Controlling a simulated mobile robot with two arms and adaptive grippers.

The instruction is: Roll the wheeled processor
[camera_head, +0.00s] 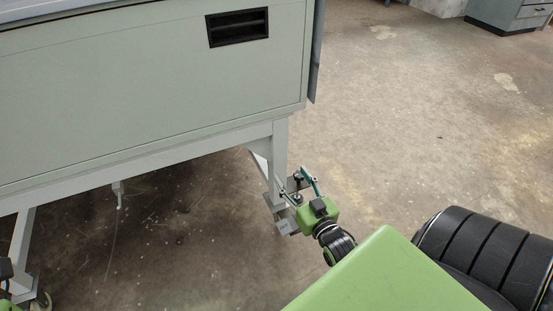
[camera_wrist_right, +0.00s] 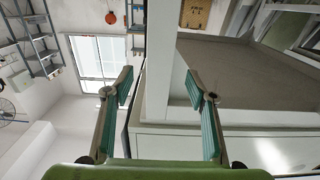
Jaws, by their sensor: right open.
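The wheeled processor (camera_head: 130,90) is a large grey-green cabinet on pale legs, filling the upper left of the head view. Its near right leg (camera_head: 280,150) reaches down beside my right gripper (camera_head: 297,184). My right gripper is open, with teal pads. In the right wrist view its two fingers (camera_wrist_right: 158,85) stand apart, and a pale post, seemingly that leg (camera_wrist_right: 157,75), shows between them. I cannot tell whether they touch it. A caster (camera_head: 41,300) shows under the left leg; the right leg's foot is partly hidden by my gripper. A sliver of my left arm shows at the lower left edge, its fingers unseen.
The concrete floor (camera_head: 400,130) to the right of the processor is clear. A grey cabinet (camera_head: 508,14) stands far off at the top right. The processor has a dark recessed handle (camera_head: 238,27) on its side.

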